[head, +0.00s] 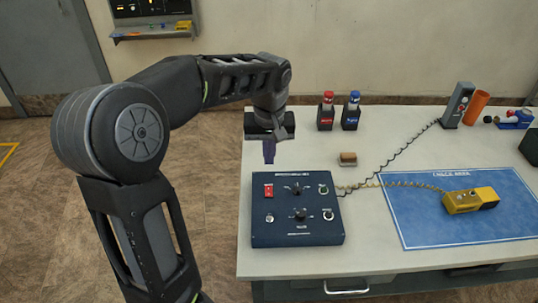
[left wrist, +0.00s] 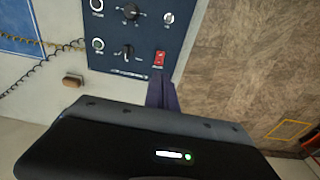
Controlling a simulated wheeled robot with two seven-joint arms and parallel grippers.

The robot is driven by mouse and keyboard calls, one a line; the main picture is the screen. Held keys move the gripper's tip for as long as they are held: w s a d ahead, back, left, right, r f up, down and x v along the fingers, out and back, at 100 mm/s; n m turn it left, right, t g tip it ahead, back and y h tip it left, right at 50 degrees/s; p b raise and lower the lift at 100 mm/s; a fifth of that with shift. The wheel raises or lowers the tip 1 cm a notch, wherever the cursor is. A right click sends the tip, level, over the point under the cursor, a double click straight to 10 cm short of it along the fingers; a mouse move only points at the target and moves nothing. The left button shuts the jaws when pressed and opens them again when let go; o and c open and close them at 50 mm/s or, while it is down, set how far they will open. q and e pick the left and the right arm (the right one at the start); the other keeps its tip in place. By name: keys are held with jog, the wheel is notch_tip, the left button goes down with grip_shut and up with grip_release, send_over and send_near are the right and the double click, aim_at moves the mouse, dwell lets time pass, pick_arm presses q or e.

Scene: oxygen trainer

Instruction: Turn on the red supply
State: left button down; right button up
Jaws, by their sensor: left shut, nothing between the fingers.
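A dark blue control box (head: 297,232) lies near the table's left front corner. A red rocker switch (head: 269,190) is at its upper left, and it also shows in the left wrist view (left wrist: 159,59). Below it is a small toggle, and to the right are knobs and round sockets. My left gripper (head: 269,158) is shut and empty, fingers pointing down, above the box's back left edge and behind the red switch. In the left wrist view its fingertips (left wrist: 160,88) appear just below the switch, apart from it. The switch's setting is too small to tell. My right gripper is out of view.
A red-capped bottle (head: 326,111) and a blue-capped one (head: 351,111) stand at the back. A brown block (head: 348,159) lies behind the box. Coiled cords run right to a grey handset (head: 458,105) and a yellow device (head: 470,200) on a blue mat (head: 415,225).

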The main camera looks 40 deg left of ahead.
aim_at(269, 187)
pick_arm(q)
jog(key=m+b, duration=0.2)
jog(key=m, duration=0.4)
jog(key=m+b, duration=0.3)
jog(key=m, duration=0.3)
jog(key=w+a+m+b, duration=0.1)
jog(key=m+b, duration=0.1)
jog(key=m, duration=0.4)
jog(key=shift+w+r+b, duration=0.1)
jog(key=shift+r+b, duration=0.1)
jog(key=shift+b, duration=0.2)
jog(key=f, duration=0.4)
jog(key=w+f, duration=0.1)
jog(key=f, duration=0.4)
jog(key=a+f, duration=0.1)
jog(key=f, duration=0.4)
jog(key=shift+w+p, duration=0.15)
jog(key=shift+p, duration=0.15)
jog(key=shift+f, duration=0.1)
